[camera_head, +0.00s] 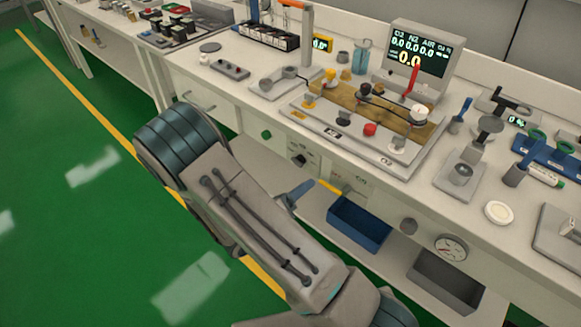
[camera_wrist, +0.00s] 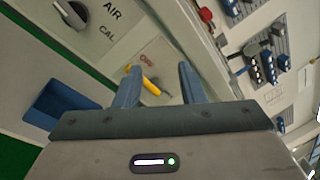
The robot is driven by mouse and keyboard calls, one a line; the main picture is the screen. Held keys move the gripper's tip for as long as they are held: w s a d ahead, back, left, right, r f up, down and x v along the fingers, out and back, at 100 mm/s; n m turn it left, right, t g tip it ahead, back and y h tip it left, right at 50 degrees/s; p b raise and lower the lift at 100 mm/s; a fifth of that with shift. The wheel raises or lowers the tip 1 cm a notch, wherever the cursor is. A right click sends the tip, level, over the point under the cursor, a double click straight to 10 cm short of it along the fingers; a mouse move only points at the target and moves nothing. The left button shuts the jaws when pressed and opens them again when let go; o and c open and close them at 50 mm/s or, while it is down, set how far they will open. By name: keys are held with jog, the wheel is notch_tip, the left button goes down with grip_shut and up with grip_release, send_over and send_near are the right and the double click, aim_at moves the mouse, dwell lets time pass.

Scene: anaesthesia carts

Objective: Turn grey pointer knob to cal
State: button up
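In the head view the dark knob (camera_head: 299,160) sits on the bench front, just above my gripper (camera_head: 298,194). In the wrist view my gripper (camera_wrist: 158,68) is open, its two blue fingers apart with nothing held between them. The knob lies outside the fingers, up and to the left.
A yellow lever (camera_wrist: 150,84) shows between and beyond my fingers, by a red label. A blue bin (camera_head: 358,224) and a grey bin (camera_head: 446,280) are below the bench front. A green button (camera_head: 266,135) is left of the knob, and a round gauge (camera_head: 451,247) is farther right.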

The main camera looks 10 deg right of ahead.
aim_at(298, 161)
jog(key=w+a+f+n+t+y+b, duration=0.1)
jog(key=w+a+f+n+t+y, duration=0.2)
jog(key=a+f+n+t+y, duration=0.65)
jog(key=w+d+r+n+g+h, duration=0.1)
jog(key=w+d+r+h, duration=0.3)
jog(key=w+d, duration=0.5)
jog(key=shift+w+d+r+n, duration=0.4)
jog(key=shift+w+n, duration=0.25)
jog(key=shift+w, duration=0.25)
